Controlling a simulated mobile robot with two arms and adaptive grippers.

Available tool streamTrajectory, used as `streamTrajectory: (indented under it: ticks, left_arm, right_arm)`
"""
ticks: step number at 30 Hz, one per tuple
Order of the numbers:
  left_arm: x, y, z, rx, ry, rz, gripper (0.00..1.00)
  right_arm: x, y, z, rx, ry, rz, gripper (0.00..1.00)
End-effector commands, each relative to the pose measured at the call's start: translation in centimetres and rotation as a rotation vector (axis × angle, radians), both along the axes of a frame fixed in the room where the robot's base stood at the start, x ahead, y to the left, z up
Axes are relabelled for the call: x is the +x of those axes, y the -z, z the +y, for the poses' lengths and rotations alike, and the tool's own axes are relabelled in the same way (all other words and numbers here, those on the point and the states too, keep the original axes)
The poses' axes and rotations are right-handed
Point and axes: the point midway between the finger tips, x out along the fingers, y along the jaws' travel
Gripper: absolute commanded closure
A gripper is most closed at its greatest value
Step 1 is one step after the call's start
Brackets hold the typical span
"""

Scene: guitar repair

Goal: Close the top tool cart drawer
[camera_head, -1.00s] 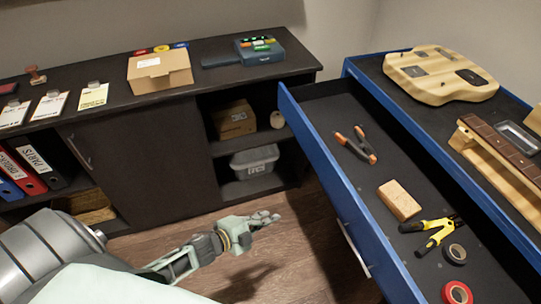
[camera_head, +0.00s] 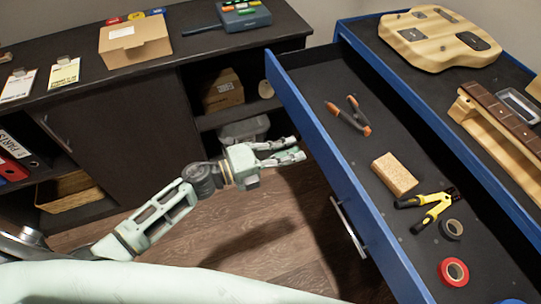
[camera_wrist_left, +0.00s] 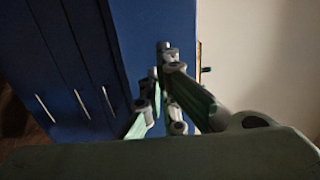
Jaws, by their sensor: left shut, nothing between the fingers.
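The blue top drawer (camera_head: 318,140) of the tool cart (camera_head: 358,24) is pulled well open in the head view, its front panel facing left. A metal handle (camera_head: 348,228) shows below on the cart's front side. My left gripper (camera_head: 298,151) is shut and empty, just left of the drawer's front panel, fingers pointing at it. A gap or contact with the panel is hard to judge. In the left wrist view, the gripper (camera_wrist_left: 170,75) shows in front of the blue cart face (camera_wrist_left: 140,35). My right gripper is not in view.
The drawer holds orange-handled pliers (camera_head: 350,117), a cork block (camera_head: 394,174), yellow pliers (camera_head: 428,204), black tape (camera_head: 452,229) and red tape (camera_head: 454,271). A guitar body (camera_head: 440,38) and neck (camera_head: 500,130) lie on the cart top. A dark cabinet (camera_head: 125,140) stands behind my arm.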

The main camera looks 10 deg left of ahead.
Motion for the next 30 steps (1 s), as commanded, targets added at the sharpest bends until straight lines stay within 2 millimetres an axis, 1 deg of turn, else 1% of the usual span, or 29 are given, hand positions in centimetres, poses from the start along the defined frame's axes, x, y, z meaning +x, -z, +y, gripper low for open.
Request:
streamTrajectory:
  ticks: [1,4,9,25,30]
  left_arm:
    - [0.6,-0.1,-0.8,-0.001,0.001,-0.002,1.0]
    - [1.5,0.0,-2.0,-0.001,0.001,-0.001,1.0]
    - [2.3,0.0,-3.2,-0.001,0.0,0.002,1.0]
    - [2.6,0.0,-3.5,-0.001,0.0,0.001,1.0]
    - [3.1,-0.1,-4.2,-0.002,-0.001,0.0,1.0]
  right_arm:
    - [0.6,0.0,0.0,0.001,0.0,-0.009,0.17]
    - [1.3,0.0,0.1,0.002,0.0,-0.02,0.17]
    - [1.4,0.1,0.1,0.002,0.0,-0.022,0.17]
    - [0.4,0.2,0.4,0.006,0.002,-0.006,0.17]
    - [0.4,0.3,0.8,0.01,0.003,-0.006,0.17]
